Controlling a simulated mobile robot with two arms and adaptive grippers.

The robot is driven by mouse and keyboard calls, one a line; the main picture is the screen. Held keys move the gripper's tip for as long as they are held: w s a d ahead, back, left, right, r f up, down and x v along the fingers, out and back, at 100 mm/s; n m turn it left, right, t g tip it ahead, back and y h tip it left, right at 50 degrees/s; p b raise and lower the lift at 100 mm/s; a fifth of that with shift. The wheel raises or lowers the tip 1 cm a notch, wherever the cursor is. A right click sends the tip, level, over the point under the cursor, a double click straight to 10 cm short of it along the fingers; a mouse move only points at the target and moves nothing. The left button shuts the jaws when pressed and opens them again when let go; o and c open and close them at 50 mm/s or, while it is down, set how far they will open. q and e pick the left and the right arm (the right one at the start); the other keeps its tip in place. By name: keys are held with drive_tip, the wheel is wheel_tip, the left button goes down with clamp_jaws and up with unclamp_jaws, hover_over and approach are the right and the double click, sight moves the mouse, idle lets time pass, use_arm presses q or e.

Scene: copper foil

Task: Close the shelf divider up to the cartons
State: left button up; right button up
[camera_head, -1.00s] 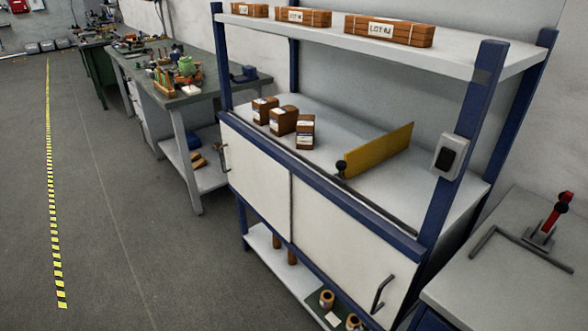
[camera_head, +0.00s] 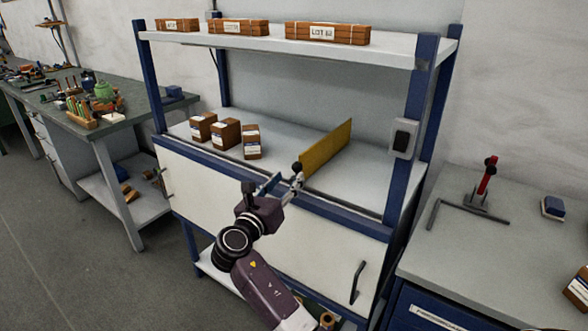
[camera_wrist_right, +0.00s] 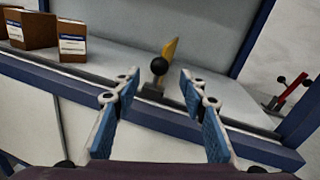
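The yellow shelf divider (camera_head: 327,149) stands upright on the middle shelf, with a dark round knob (camera_head: 297,167) at its front end. Three brown cartons, the nearest of them (camera_head: 251,143) with a white label, stand to its left with a clear gap between. My right gripper (camera_head: 281,181) is at the shelf's front edge by the knob. In the right wrist view, my right gripper (camera_wrist_right: 158,84) is open and empty. The knob (camera_wrist_right: 160,66) shows between its fingertips, seemingly just beyond them. My left gripper is out of view.
The shelf's blue front rail (camera_head: 345,213) runs below the gripper, and a blue post with a grey switch box (camera_head: 403,138) stands to the right. Wrapped bundles (camera_head: 327,33) lie on the upper shelf. A grey bench (camera_head: 480,250) stands at the right.

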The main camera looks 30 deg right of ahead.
sight(295, 170)
drive_tip(key=x, duration=0.7)
drive_tip(key=shift+w+d, duration=0.1)
drive_tip(key=shift+f, duration=0.1)
clamp_jaws()
